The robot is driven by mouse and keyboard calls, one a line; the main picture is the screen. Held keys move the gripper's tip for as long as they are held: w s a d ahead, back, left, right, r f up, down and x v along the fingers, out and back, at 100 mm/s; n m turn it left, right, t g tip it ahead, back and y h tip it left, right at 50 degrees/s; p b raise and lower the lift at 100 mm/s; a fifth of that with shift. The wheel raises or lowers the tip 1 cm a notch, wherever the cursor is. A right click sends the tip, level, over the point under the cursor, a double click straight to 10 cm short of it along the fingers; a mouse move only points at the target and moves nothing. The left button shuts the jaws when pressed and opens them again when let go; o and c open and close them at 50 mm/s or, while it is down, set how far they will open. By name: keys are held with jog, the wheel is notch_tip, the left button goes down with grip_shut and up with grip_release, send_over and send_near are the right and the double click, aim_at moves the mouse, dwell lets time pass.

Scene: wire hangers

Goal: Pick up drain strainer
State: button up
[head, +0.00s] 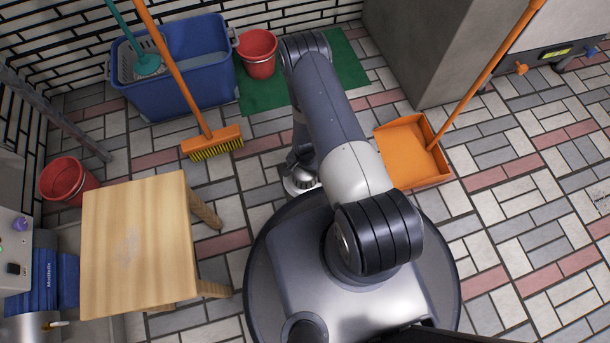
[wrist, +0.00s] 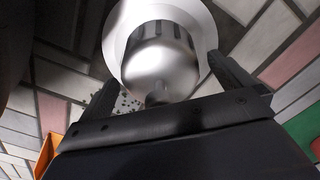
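The drain strainer is a shiny metal cup with a broad pale rim and a small knob. In the wrist view the strainer (wrist: 160,65) lies between and just beyond my fingertips. My gripper (wrist: 162,74) is open, with one finger on each side of it near the rim. I cannot tell whether either finger touches it. In the head view my gripper (head: 302,160) points down just above the floor. The strainer's rim (head: 300,187) shows there beneath it, partly hidden by my arm.
An orange dustpan (head: 408,145) lies to the right of my gripper. A broom (head: 213,142) stands to the left, by a blue mop bucket (head: 180,85). A red bucket (head: 258,58) stands on a green mat (head: 262,100) behind. A wooden stool (head: 138,245) is at lower left.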

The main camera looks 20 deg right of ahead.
jog(key=c, duration=1)
